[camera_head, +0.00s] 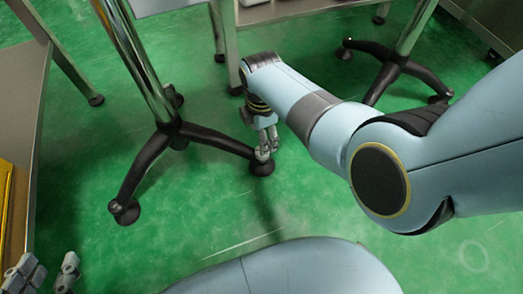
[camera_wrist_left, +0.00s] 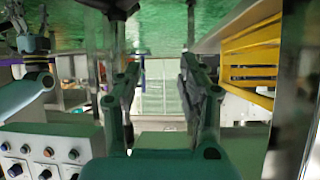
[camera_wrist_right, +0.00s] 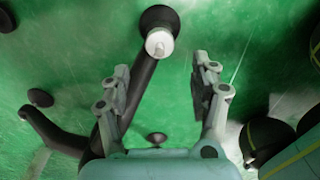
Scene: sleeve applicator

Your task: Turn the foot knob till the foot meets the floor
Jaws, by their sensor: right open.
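A black foot (camera_head: 261,168) sits at the end of one leg of a dark stand (camera_head: 177,130), low over the green floor. In the right wrist view the foot (camera_wrist_right: 159,18) carries a pale metal knob (camera_wrist_right: 159,43). My right gripper (camera_head: 267,138) reaches down over this foot and hides part of it. It is open (camera_wrist_right: 162,70), with the knob ahead of the fingertips, between their lines and nearer the left finger. Contact between foot and floor cannot be judged. My left gripper (camera_head: 45,272) is open and empty at the lower left, far from the foot; it also shows in the left wrist view (camera_wrist_left: 160,75).
Another foot (camera_head: 126,211) of the stand lies to the left. A second dark-legged stand (camera_head: 390,62) is behind my right arm. A steel table (camera_head: 32,95) with a yellow thing (camera_head: 4,190) is at the left. A panel with knobs (camera_wrist_left: 45,150) shows below. Floor around the foot is clear.

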